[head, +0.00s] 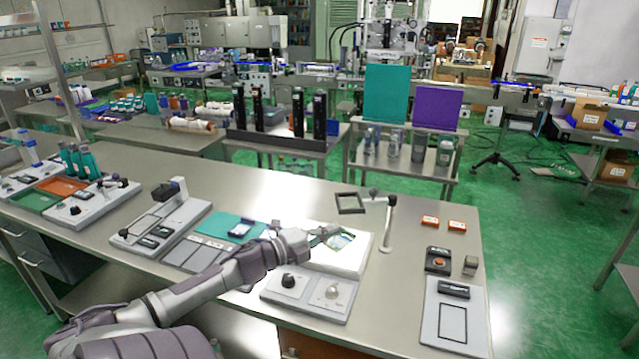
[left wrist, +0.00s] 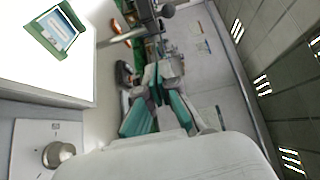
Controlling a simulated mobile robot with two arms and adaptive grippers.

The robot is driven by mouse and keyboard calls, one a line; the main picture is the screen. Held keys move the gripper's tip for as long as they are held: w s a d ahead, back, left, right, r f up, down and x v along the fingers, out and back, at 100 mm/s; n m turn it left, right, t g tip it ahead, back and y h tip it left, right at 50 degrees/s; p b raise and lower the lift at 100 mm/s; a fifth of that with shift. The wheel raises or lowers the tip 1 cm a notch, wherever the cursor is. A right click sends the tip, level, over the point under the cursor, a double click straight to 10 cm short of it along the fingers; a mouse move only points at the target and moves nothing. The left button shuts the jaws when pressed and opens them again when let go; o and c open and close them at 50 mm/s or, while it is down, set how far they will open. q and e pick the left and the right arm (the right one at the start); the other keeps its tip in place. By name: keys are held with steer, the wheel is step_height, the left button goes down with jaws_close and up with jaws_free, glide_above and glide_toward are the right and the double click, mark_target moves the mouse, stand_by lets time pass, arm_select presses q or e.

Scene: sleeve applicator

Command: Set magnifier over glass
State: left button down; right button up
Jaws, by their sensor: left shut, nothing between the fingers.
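The magnifier (head: 350,203) is a dark square frame on a short arm. The arm meets an upright post (head: 388,228) at the back right of a bright white light panel (head: 336,262). A small glass piece with a green border (head: 346,241) lies on the panel, and it also shows in the left wrist view (left wrist: 58,32). The magnifier frame stands behind and above the glass, not over it. My left gripper (head: 332,231) is shut and empty, above the panel beside the glass, partly covering it in the head view. Its teal fingers show in the wrist view (left wrist: 162,80).
A control plate with a dark knob and a pale knob (head: 331,292) lies in front of the panel. Orange blocks (head: 430,221) and a dark button box (head: 438,261) are at the right. A teal mat (head: 222,224) lies left. Bare table separates the post and blocks.

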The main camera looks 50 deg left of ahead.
arm_select(q)
steer(key=s, duration=0.3)
steer(key=shift+a+r, duration=0.15)
steer(key=shift+a, duration=0.1)
stand_by(0.4)
